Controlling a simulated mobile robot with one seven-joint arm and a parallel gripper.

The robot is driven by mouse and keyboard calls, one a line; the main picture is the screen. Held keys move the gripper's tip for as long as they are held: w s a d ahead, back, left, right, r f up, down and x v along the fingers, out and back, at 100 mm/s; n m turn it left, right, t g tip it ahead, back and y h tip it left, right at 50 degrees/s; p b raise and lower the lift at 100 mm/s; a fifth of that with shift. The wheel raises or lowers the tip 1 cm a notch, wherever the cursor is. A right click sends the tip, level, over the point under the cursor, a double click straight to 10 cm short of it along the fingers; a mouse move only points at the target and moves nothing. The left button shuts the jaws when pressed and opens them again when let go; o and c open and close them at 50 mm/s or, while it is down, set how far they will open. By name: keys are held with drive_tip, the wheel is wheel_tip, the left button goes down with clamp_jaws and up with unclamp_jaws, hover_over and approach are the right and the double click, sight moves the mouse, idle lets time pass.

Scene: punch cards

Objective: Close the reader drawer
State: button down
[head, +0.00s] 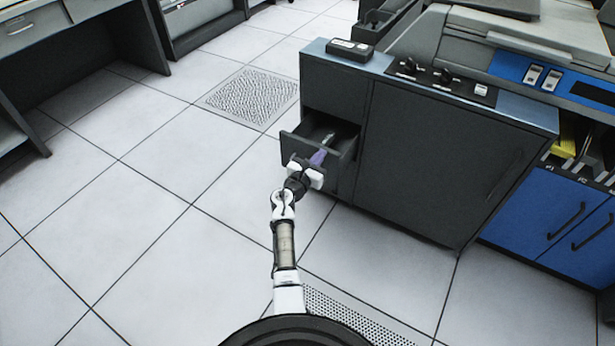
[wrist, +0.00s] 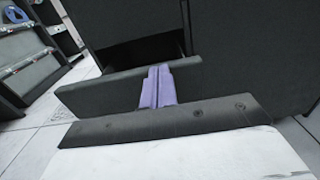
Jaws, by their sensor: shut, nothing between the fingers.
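The reader drawer (head: 297,144) is a dark grey drawer that stands partly pulled out of the left side of the dark reader cabinet (head: 430,150). Something small and greenish shows inside it. In the wrist view, the drawer's front panel (wrist: 100,93) crosses the middle, with the dark opening behind it. My gripper (head: 318,157) is at the drawer's front, its purple fingers pressed together and empty. In the wrist view, the shut fingers (wrist: 157,80) overlap the front panel and reach its top edge. I cannot tell whether they touch it.
A small dark box (head: 350,49) lies on the cabinet top. Blue cabinet doors (head: 550,215) with dark handles are at the right. Desks stand at the upper left. The tiled floor (head: 150,215) left of the drawer is clear, with a flush vent grille (head: 250,96).

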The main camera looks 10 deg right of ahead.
drive_tip(key=b+x, duration=0.6)
drive_tip(key=x, duration=0.6)
